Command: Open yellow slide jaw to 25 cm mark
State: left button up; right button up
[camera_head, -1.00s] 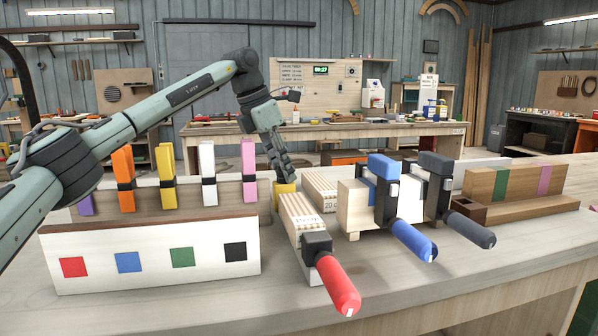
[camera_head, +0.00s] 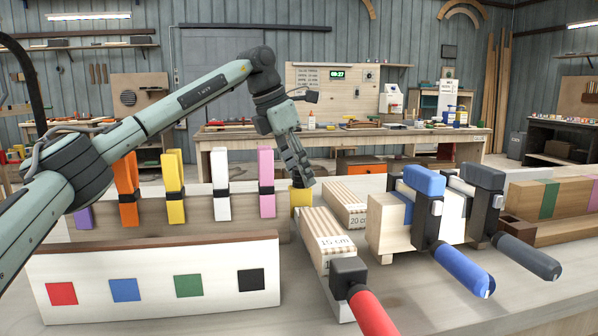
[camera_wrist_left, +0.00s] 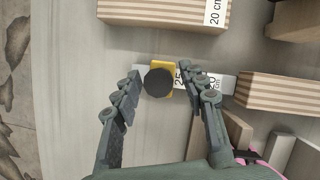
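The yellow slide jaw (camera_head: 301,197) stands on the bench behind the 15 cm block, below my left gripper (camera_head: 301,182). In the left wrist view, the jaw (camera_wrist_left: 167,67) shows as a yellow piece with a round black part on it. It sits on a light scale bar (camera_wrist_left: 223,82) with a "25" label right beside it and a partly hidden "20 cm" label further right. My left gripper (camera_wrist_left: 158,73) is open, with its fingers apart on either side of the black part. I cannot tell whether either finger touches it. My right gripper is not in view.
Striped blocks marked 15 cm (camera_head: 327,238) and 20 cm (camera_head: 345,203) lie close by. Clamps with red (camera_head: 373,313), blue (camera_head: 463,270) and grey (camera_head: 527,256) handles point forward. A rack (camera_head: 190,216) with several coloured clamps stands left, behind a white board (camera_head: 155,285) with coloured squares.

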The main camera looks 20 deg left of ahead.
pick_arm(q)
jog(key=v, duration=1.2)
jog(key=shift+f, duration=0.1)
dwell(0.4)
